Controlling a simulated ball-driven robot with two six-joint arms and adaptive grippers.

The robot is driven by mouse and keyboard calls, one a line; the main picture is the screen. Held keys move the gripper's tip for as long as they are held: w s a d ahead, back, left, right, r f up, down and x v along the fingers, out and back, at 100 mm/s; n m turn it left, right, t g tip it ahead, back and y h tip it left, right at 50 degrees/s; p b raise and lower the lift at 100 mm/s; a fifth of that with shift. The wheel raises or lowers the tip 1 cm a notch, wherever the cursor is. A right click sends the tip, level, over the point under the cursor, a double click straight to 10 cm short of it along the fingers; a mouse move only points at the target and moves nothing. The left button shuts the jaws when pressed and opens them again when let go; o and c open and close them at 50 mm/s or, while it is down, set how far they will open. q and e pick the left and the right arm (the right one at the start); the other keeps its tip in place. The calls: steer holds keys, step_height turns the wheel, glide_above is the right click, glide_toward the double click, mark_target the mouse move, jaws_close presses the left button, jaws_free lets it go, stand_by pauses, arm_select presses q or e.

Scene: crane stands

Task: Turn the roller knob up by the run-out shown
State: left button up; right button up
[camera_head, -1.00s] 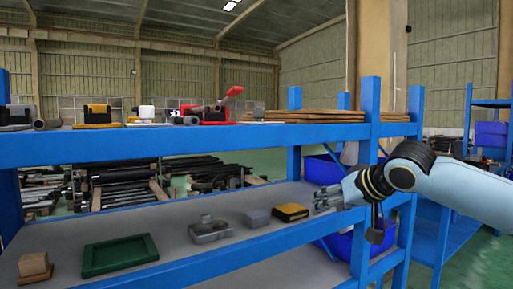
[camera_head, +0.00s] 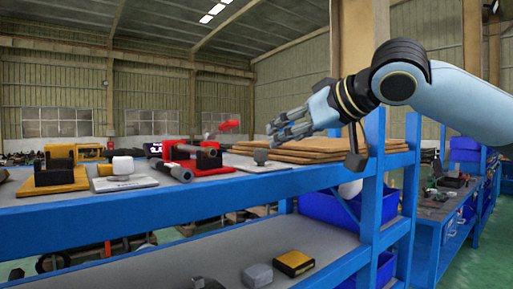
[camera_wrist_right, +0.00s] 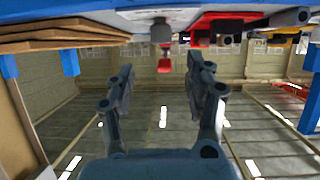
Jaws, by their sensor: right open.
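A white rounded knob (camera_head: 123,166) sits on a pale plate to the left. I cannot tell which is the roller knob, and no run-out reading is legible. My right gripper (camera_head: 277,129) is open and empty, above the shelf and just above and right of the grey knob. In the right wrist view its fingers (camera_wrist_right: 162,88) are spread apart, the grey knob (camera_wrist_right: 161,34) beyond them. My left gripper is not in view.
A black-and-yellow stand (camera_head: 58,170) is at the left of the upper shelf. Stacked brown boards (camera_head: 310,148) lie behind and right of the gripper. A blue upright (camera_head: 374,165) is close below the right arm. The lower shelf holds a yellow-topped block (camera_head: 294,263) and a grey block (camera_head: 258,275).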

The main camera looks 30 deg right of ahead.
mark_target(261, 150)
steer(key=p+x, duration=0.3)
steer(key=x, duration=0.6)
steer(key=shift+w+a, duration=0.1)
steer(key=shift+w, duration=0.1)
steer(key=shift+w+f, duration=0.2)
steer(key=shift+w, duration=0.05)
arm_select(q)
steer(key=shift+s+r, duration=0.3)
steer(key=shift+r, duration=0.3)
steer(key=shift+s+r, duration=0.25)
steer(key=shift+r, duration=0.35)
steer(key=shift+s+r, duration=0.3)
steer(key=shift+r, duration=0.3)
arm_select(e)
steer(key=shift+w+f, duration=0.1)
